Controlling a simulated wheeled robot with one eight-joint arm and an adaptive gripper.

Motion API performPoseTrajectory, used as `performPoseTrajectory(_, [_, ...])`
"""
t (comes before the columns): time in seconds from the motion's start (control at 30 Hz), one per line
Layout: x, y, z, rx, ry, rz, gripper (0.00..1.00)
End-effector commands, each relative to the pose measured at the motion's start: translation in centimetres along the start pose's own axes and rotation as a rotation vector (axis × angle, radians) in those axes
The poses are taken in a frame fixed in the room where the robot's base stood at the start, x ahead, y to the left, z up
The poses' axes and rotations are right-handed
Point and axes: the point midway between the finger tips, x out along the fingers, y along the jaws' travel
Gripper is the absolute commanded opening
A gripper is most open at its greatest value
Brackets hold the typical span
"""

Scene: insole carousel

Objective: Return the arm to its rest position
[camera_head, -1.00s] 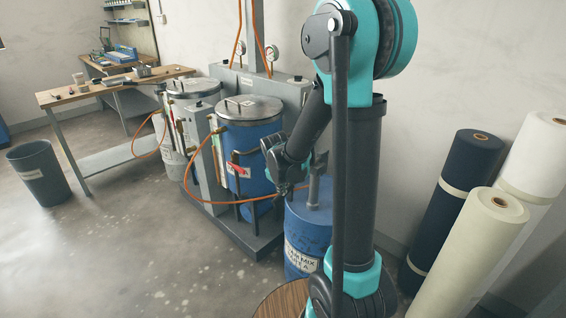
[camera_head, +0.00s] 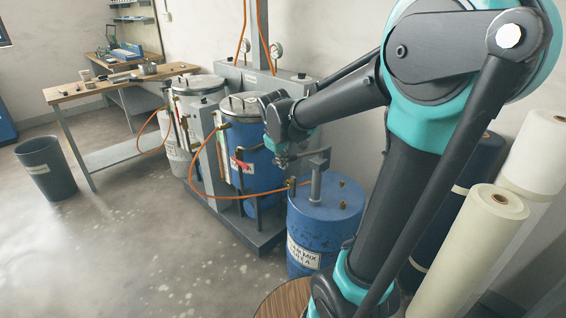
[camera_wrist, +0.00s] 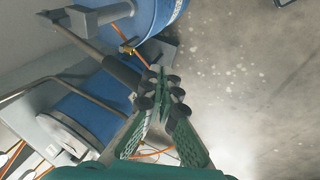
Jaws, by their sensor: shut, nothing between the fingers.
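My arm reaches in from the right side of the head view, bent at its large teal and black joint. My gripper (camera_head: 281,160) hangs at the end of the forearm, just above and left of the blue drum (camera_head: 330,215) and in front of the blue tank (camera_head: 246,150) in the picture. In the wrist view my gripper (camera_wrist: 160,78) shows its green fingers closed together at the tips, with nothing between them. The blue drum also shows in the wrist view (camera_wrist: 145,18), at the top.
A grey pump frame (camera_head: 205,165) with orange hoses stands behind the gripper. Rolls of material, such as the cream one (camera_head: 470,240), stand at the right. A workbench (camera_head: 120,85) and a grey bin (camera_head: 47,168) are at the left. The floor between is clear.

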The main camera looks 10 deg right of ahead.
Motion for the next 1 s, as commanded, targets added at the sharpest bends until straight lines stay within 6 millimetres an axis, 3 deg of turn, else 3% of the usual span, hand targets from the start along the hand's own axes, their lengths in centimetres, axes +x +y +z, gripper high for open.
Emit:
performPoseTrajectory(0.33, [-0.1, 0.0, 0.0, 0.000, 0.000, 0.000, 0.00])
performPoseTrajectory(0.43, [0.2, -0.2, 1.1, 0.030, 0.002, -0.006, 0.00])
performPoseTrajectory(0.57, [1.5, -1.6, 5.7, 0.168, 0.011, -0.033, 0.00])
performPoseTrajectory(0.7, [3.4, -4.6, 12.7, 0.399, 0.029, -0.079, 0.00])
performPoseTrajectory(0.8, [4.5, -6.9, 16.5, 0.540, 0.040, -0.106, 0.00])
performPoseTrajectory(0.9, [5.1, -8.6, 18.9, 0.636, 0.048, -0.127, 0.00])
performPoseTrajectory(1.0, [5.4, -9.4, 20.0, 0.684, 0.052, -0.136, 0.00])
